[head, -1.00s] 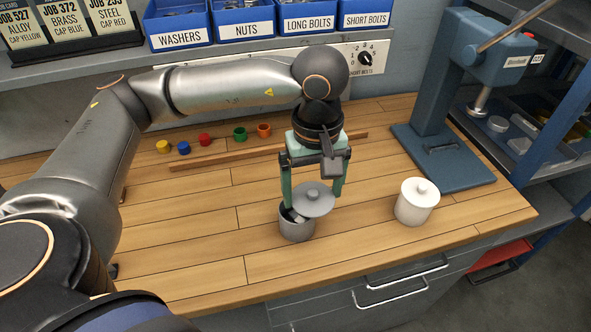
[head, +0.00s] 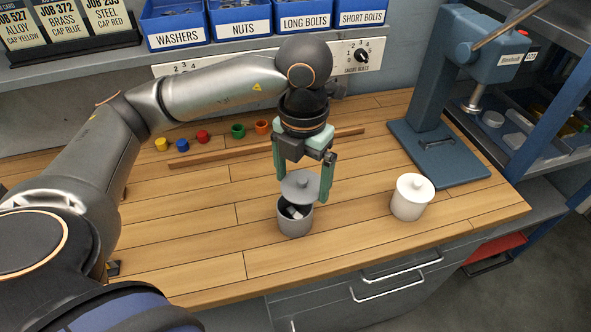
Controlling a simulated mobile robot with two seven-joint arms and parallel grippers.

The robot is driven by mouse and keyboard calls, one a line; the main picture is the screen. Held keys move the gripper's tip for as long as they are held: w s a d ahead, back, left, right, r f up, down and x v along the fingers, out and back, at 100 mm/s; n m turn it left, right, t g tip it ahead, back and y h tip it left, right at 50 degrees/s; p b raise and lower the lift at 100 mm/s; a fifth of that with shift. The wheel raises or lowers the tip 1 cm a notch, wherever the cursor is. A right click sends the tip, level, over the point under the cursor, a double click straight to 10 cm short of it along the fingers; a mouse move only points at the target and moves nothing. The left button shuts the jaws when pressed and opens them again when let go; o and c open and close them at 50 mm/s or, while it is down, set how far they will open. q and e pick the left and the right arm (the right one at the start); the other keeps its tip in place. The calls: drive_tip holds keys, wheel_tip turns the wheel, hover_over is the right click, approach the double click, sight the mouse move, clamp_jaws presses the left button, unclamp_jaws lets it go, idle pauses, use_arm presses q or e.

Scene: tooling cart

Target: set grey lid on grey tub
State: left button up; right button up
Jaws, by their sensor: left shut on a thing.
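The grey tub (head: 295,224) stands upright on the wooden bench, with some pale and dark contents showing in its open mouth. The grey lid (head: 300,187), a disc with a small knob, is above the back of the tub's mouth. My left gripper (head: 301,184) reaches down from above and is shut on the grey lid, one finger on each side. Part of the tub's mouth shows in front of the lid. I cannot tell how large the gap between lid and rim is. My right gripper is not in view.
A blue press (head: 440,130) is at the back right. Several small coloured cups and a wooden strip (head: 270,147) lie behind. The bench front (head: 200,270) is clear.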

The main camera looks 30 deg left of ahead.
sight(296, 184)
use_arm(q)
drive_tip(key=n, duration=0.7)
drive_tip(key=shift+a+r, duration=0.15)
drive_tip(key=shift+a, duration=0.15)
drive_tip(key=n, duration=0.6)
drive_tip(key=shift+s+a+r+p, duration=0.1)
drive_tip(key=shift+a+p, duration=0.15)
drive_tip(key=shift+p, duration=0.05)
drive_tip(key=shift+f+b, duration=1.7)
drive_tip(key=shift+f, duration=0.5)
drive_tip(key=shift+f+b, duration=0.7)
drive_tip(key=shift+b, duration=0.05)
drive_tip(key=o, duration=0.9)
drive_tip(key=shift+r, duration=0.15)
